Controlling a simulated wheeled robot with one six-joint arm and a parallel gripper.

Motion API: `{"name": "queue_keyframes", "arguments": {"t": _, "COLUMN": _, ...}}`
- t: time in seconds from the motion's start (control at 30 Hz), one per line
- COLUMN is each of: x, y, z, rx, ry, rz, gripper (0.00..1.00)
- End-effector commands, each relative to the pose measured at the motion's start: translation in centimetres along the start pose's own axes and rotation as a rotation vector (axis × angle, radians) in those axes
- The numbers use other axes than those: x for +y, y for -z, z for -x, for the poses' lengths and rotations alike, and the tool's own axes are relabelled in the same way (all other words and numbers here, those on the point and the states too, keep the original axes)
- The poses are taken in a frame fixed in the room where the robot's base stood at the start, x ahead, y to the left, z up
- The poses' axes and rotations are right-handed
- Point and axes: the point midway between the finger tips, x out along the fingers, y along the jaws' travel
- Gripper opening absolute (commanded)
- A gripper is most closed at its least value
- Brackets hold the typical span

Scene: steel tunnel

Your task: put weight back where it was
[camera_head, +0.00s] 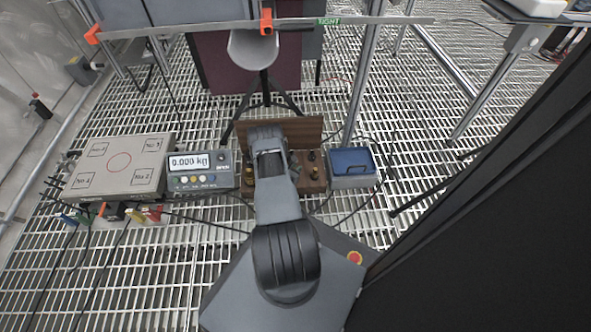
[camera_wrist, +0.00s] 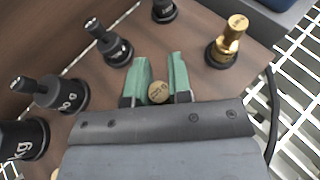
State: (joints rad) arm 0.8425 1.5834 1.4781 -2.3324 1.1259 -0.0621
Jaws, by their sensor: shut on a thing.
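A weight with a round brass-coloured top (camera_wrist: 158,92) sits between the green fingers of my gripper (camera_wrist: 161,68) in the wrist view. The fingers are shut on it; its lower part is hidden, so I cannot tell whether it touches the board. My gripper is over the brown wooden weight board (camera_wrist: 185,30), among the other weights. A brass weight (camera_wrist: 229,42) stands to the right. Black weights stand to the left (camera_wrist: 62,94), further up (camera_wrist: 113,46) and at the top (camera_wrist: 163,9). In the head view my arm covers the middle of the board (camera_head: 308,130).
A scale display (camera_head: 201,171) reads 0.000 kg, and the scale's flat platform (camera_head: 120,165) is bare, left of the board. A blue-lidded box (camera_head: 352,166) stands to the right. A tripod and metal frame stand behind. Cables lie on the floor grating.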

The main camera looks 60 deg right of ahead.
Motion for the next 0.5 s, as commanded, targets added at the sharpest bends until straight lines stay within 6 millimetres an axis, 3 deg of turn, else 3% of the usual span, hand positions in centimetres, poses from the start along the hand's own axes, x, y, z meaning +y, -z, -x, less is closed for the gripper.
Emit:
{"name": "queue_keyframes", "arguments": {"t": 0.03, "x": -0.01, "y": 0.14, "z": -0.06, "rx": 0.0, "ry": 0.0, "rz": 0.0, "gripper": 0.0}}
{"name": "queue_keyframes", "arguments": {"t": 0.07, "x": -0.02, "y": 0.17, "z": -0.05, "rx": 0.001, "ry": 0.0, "rz": 0.001, "gripper": 0.21}}
{"name": "queue_keyframes", "arguments": {"t": 0.3, "x": -0.02, "y": 0.15, "z": -0.04, "rx": 0.001, "ry": 0.0, "rz": 0.0, "gripper": 0.44}}
{"name": "queue_keyframes", "arguments": {"t": 0.5, "x": -0.01, "y": 0.14, "z": -0.04, "rx": 0.0, "ry": 0.0, "rz": 0.0, "gripper": 0.45}}
